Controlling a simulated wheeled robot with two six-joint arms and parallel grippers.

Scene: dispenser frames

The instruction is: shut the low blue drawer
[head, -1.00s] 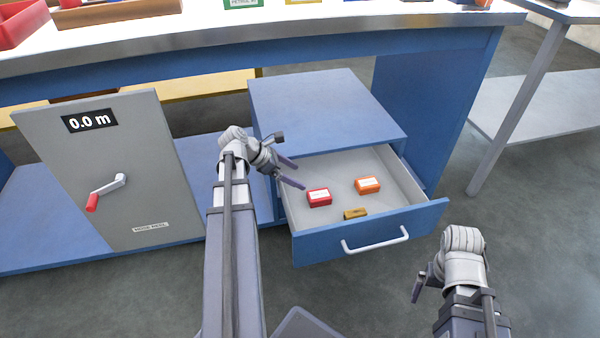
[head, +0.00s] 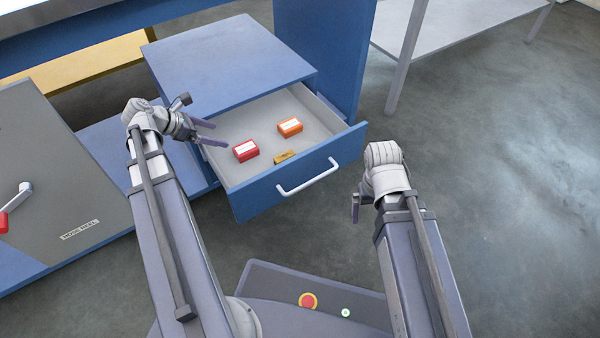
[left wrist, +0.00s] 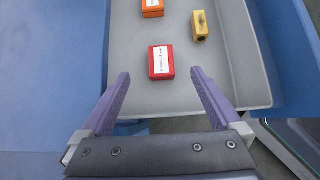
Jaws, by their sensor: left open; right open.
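The low blue drawer (head: 318,172) stands open, pulled out of its blue cabinet (head: 225,60), with a white bar handle (head: 308,178) on its front. Inside lie a red box (head: 246,151), an orange box (head: 290,127) and a small yellow-brown block (head: 284,157). My left gripper (head: 210,133) is open and empty over the drawer's left side, near the red box. In the left wrist view its fingers (left wrist: 160,95) are apart, with the red box (left wrist: 161,62) beyond them. My right gripper (head: 355,207) is open, to the right of the drawer front and apart from it.
A grey panel with a red-handled crank (head: 15,205) stands at the left. A grey shelf table (head: 455,30) is at the upper right. The floor (head: 490,180) right of the drawer is clear. My own base shows at the bottom.

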